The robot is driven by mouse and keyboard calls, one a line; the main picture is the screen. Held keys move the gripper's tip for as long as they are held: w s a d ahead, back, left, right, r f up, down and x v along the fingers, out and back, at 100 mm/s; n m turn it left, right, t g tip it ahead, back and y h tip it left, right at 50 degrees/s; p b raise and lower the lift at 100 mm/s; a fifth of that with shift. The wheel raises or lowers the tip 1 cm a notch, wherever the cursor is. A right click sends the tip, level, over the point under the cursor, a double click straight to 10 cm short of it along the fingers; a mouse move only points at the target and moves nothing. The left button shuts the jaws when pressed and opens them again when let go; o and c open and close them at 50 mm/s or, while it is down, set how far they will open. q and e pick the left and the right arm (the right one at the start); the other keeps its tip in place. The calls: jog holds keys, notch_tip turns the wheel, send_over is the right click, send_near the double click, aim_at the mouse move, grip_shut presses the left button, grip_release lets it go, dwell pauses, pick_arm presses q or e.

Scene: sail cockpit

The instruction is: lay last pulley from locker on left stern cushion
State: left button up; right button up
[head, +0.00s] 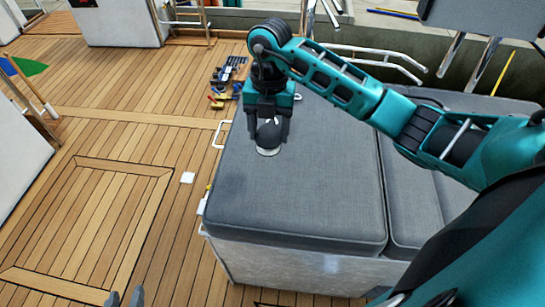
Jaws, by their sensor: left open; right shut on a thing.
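My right gripper (268,112) is shut on a dark rounded pulley (268,134) with a pale disc at its lower end. It holds the pulley over the far left part of the grey left cushion (300,195). The pulley is at or just above the cushion's surface; I cannot tell whether it touches. The fingers hide its upper part. Two grey fingertips of my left gripper (125,298) show at the bottom edge, apart and with nothing visible between them. I cannot make out an open locker.
A second grey cushion (425,200) adjoins on the right. Several tools (228,80) lie on the wooden deck beyond the cushion's far left corner. Most of the left cushion is bare.

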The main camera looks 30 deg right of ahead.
notch_tip(320, 180, down, 7)
jog(key=shift+r, duration=0.15)
notch_tip(320, 180, down, 3)
jog(key=shift+f+b, duration=0.2)
jog(key=shift+b, duration=0.35)
jog(key=shift+f, duration=0.35)
jog(key=shift+f, duration=0.1)
jog(key=o, duration=1.2)
jog(key=shift+c, duration=0.2)
